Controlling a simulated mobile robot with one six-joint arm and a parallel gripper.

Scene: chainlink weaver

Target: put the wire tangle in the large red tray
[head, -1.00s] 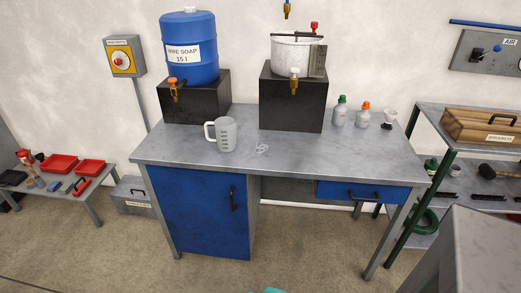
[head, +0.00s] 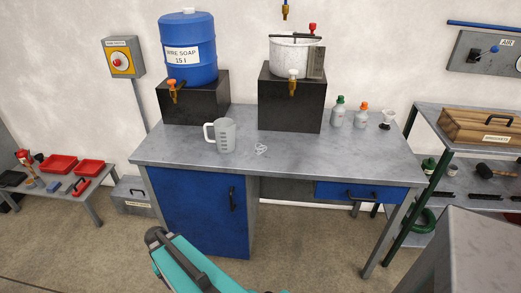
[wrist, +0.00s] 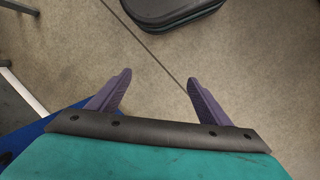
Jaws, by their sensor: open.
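A small whitish wire tangle (head: 261,149) lies on the grey workbench top (head: 310,163), just right of a measuring jug (head: 221,135). Two red trays stand side by side on the low table at the far left: one red tray (head: 58,163) and another (head: 90,167). The left one looks slightly larger, but I cannot tell for certain. My gripper (wrist: 158,78) is open and empty in the wrist view, above bare floor. In the head view my teal arm shows low in front of the blue cabinet, away from the tangle; the fingers are not visible there.
A blue soap barrel (head: 188,48) and a pale pot (head: 294,52) stand on black blocks at the back of the bench. Bottles (head: 338,112) stand at the right. The low table (head: 93,197) also holds small tools. Open floor lies before it.

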